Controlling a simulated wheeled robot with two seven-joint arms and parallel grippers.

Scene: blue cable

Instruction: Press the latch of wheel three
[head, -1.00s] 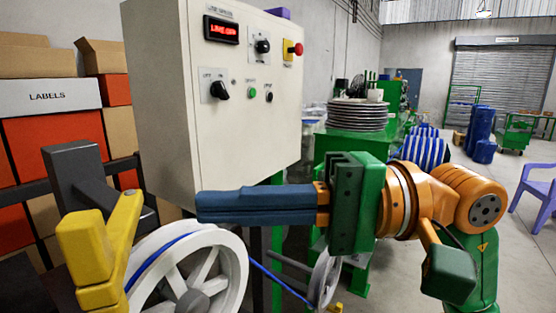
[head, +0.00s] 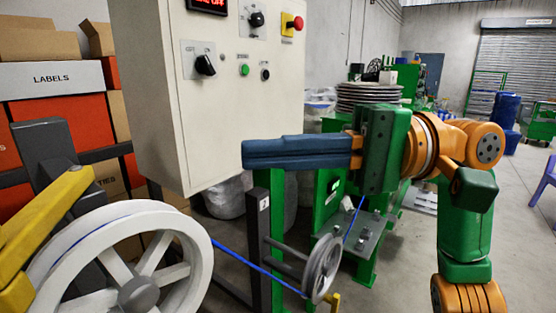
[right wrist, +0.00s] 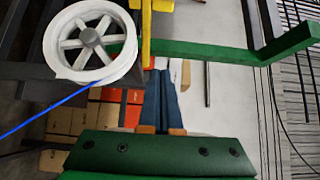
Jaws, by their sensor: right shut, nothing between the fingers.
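A large white spoked wheel (head: 133,270) with blue cable on its rim stands at lower left in the head view. It also shows at upper left in the right wrist view (right wrist: 92,42). A yellow bar (head: 45,212) stands beside it at the left edge. A small grey wheel (head: 321,267) is at lower centre, with a small yellow part (head: 333,301) by its lower edge. I cannot tell which wheel is wheel three or which part is its latch. My right gripper (head: 247,154) is shut and empty, level in front of the cabinet, above and apart from both wheels. My left gripper is not visible.
A control cabinet (head: 215,120) with knobs and a red button stands behind my right gripper. Blue cable (head: 255,267) runs between the wheels. Boxes (head: 60,125) are stacked at left; open floor lies right.

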